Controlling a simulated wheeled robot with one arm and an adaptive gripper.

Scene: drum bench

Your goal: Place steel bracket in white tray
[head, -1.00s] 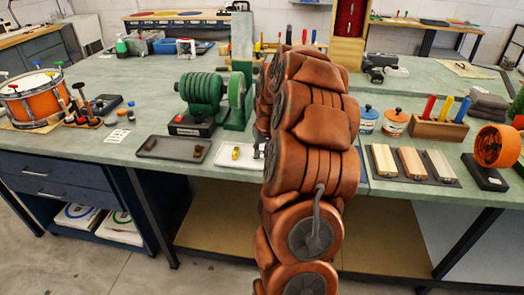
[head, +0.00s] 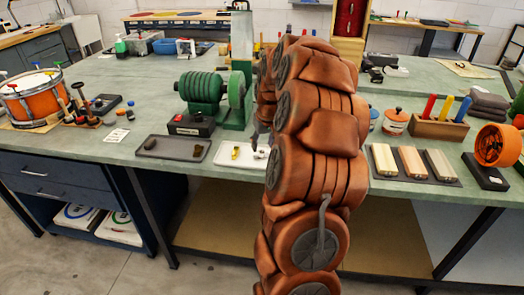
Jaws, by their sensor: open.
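The white tray (head: 224,160) lies near the front edge of the bench, left of my arm. A small brass-coloured piece (head: 235,152) lies in it. A small grey, shiny piece (head: 261,154) shows at the tray's right part, beside my arm; it may be the steel bracket, but it is too small to be sure. My gripper (head: 256,136) is a small dark shape above the tray's right part. It is open and appears apart from the grey piece. My arm hides the tray's right end.
A dark tray (head: 150,156) with dark pieces lies left of the white tray. A green coil machine (head: 203,88) with a black control box (head: 192,125) stands behind. Wooden blocks (head: 412,161) and tins (head: 395,123) are on the right.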

